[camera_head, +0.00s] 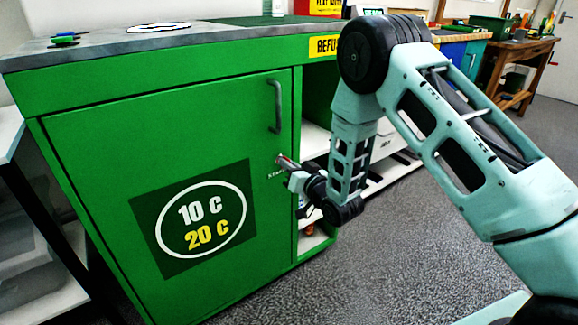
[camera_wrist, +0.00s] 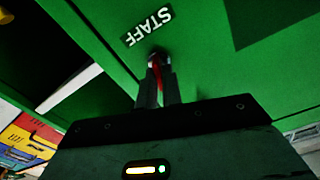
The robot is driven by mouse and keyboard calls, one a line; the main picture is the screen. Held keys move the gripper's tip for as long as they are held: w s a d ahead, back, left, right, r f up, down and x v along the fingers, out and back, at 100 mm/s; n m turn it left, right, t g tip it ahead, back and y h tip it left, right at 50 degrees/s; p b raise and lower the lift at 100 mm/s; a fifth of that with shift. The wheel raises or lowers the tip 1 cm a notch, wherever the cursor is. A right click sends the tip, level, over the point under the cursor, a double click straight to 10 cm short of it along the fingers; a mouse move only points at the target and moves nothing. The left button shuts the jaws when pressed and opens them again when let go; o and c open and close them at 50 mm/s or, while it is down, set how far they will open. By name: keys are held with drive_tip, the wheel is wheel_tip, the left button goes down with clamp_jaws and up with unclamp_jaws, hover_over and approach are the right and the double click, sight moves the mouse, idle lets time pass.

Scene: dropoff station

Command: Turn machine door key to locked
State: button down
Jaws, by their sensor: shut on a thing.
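The green machine door (camera_head: 95,145) is closed flush in the front of the green cabinet. Its lock with the key sits on the door's right side, below the grey handle (camera_head: 275,106). My gripper (camera_head: 289,166) is at the lock, shut on the key. In the wrist view my two fingers (camera_wrist: 158,80) are close together around the red key (camera_wrist: 157,72), just below a white STAFF label (camera_wrist: 149,27). The fingers hide most of the key and lock, so I cannot tell whether it stands at locked.
Open shelves (camera_head: 315,141) are right of the door. The grey countertop (camera_head: 105,43) holds small items. Speckled floor (camera_head: 390,265) is clear in front. A shelf rack (camera_head: 30,240) stands at left.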

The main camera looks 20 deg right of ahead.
drive_tip(key=shift+d+f+m+p, duration=0.1)
drive_tip(key=shift+m+p, duration=0.35)
drive_tip(key=shift+m, duration=3.1)
drive_tip(key=shift+d+f+m+p, duration=0.1)
drive_tip(key=shift+m+p, duration=0.3)
drive_tip(key=shift+m, duration=3.15)
drive_tip(key=c, duration=1.6)
unclamp_jaws()
drive_tip(key=shift+o, duration=0.2)
